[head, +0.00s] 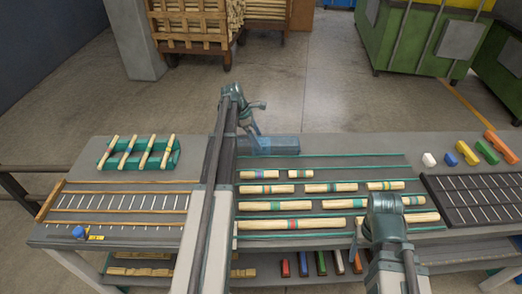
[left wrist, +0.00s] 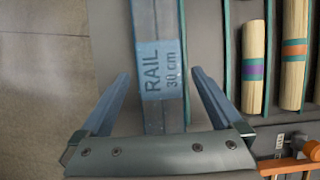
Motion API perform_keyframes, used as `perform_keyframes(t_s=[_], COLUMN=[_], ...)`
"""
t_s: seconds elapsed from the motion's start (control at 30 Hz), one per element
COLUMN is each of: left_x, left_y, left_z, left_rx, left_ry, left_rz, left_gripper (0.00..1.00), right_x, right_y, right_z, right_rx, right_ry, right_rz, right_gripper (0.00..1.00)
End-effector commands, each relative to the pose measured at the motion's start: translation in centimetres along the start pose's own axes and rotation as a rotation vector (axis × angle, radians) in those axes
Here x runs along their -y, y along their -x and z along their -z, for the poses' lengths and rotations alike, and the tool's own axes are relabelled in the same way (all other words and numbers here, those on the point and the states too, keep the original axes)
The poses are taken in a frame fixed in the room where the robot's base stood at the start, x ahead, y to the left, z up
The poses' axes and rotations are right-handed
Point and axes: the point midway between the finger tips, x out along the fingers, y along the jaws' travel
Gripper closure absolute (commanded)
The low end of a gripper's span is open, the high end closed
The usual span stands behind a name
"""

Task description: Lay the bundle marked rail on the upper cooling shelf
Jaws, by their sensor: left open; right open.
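A blue-grey bar (head: 275,145) lies at the back edge of the bench, near its middle. In the left wrist view this bar (left wrist: 160,110) carries the label "RAIL 30 cm". My left gripper (head: 256,128) is above the bar's left end. In the left wrist view the left gripper (left wrist: 160,76) is open, one finger on each side of the bar, with gaps visible. My right gripper (head: 372,228) is open over the front right of the dowel rows, its fingers partly hidden. I cannot tell which surface is the upper cooling shelf.
Banded dowels (head: 290,223) lie in green-edged rows on the bench. A green rack (head: 112,160) with several dowels and a slatted tray (head: 75,217) are at left. A black tray (head: 475,200) and coloured blocks (head: 487,152) are at right. A lower shelf (head: 330,272) holds more pieces.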

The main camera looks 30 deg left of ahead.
Motion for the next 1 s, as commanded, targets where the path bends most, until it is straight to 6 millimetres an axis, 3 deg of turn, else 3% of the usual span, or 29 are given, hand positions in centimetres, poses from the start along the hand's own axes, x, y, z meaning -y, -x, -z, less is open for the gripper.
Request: perform_keyframes(t_s=[0.03,0.2,0.5,1.0], left_x=[0.0,0.0,0.0,0.0], left_y=[-1.3,-3.4,-3.5,-3.5], left_z=[0.1,0.0,-0.2,-0.2], left_rx=[0.000,0.000,0.000,0.000], left_ry=[-0.001,0.001,0.001,0.001], left_rz=[0.000,0.000,0.000,0.000], left_gripper=[0.00,0.00,0.00,0.88], right_x=[0.1,0.3,0.3,0.3], right_y=[-1.2,-3.1,-3.2,-3.2], right_z=[0.1,0.2,0.2,0.2], right_rx=[0.000,0.000,0.000,0.000], right_ry=[0.000,0.000,0.000,0.000], right_rz=[0.000,0.000,0.000,0.000], right_gripper=[0.29,0.29,0.29,0.29])
